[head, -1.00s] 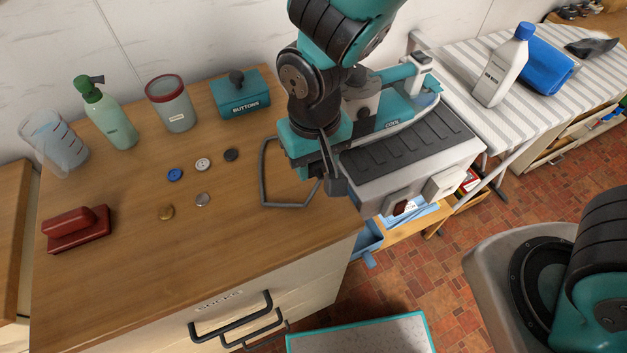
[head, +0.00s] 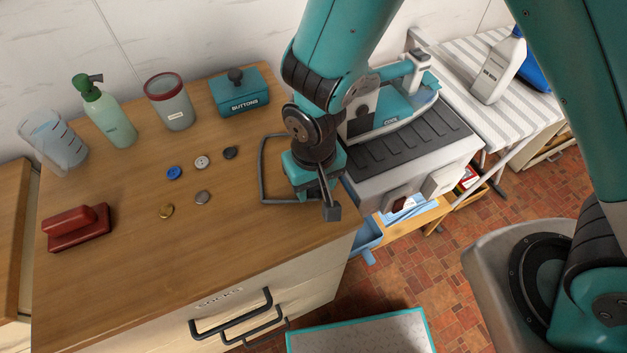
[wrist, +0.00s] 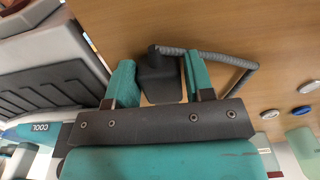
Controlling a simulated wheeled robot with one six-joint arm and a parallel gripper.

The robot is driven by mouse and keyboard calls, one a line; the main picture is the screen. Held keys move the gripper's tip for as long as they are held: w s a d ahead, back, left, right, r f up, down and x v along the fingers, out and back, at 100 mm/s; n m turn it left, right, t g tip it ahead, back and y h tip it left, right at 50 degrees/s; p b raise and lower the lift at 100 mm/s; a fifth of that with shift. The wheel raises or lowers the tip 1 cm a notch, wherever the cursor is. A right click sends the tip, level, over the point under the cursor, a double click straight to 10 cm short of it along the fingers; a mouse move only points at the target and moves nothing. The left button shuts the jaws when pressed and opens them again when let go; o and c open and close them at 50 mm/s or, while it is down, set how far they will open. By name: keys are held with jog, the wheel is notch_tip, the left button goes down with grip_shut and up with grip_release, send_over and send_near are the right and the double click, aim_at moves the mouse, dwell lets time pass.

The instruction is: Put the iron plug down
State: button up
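The iron plug (wrist: 160,78) is a dark grey block between the two teal fingers of my gripper (wrist: 160,80) in the wrist view. My gripper appears shut on it, with a finger at each side. In the head view my gripper (head: 318,185) is low over the right front edge of the wooden worktop (head: 110,255). Whether the plug touches the wood is hard to tell. The grey cord (head: 263,170) runs from the plug and bends in an angular loop on the worktop, left of my gripper. It also shows in the wrist view (wrist: 215,55).
Several loose buttons (head: 174,173) lie left of the cord. A teal button box (head: 240,97), a red-rimmed jar (head: 172,110) and a green spray bottle (head: 105,115) stand behind. The worktop's front middle is clear.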

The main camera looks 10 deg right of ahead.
jog(key=shift+o, duration=1)
jog(key=shift+r, duration=0.1)
notch_tip(320, 180, up, 12)
jog(key=b, duration=0.1)
jog(key=s+d+r+n+y, duration=0.4)
jog(key=s+d+r, duration=0.5)
jog(key=r, duration=0.3)
jog(key=shift+s+d+r, duration=0.2)
jog(key=shift+s+r, duration=0.1)
jog(key=shift+r, duration=0.05)
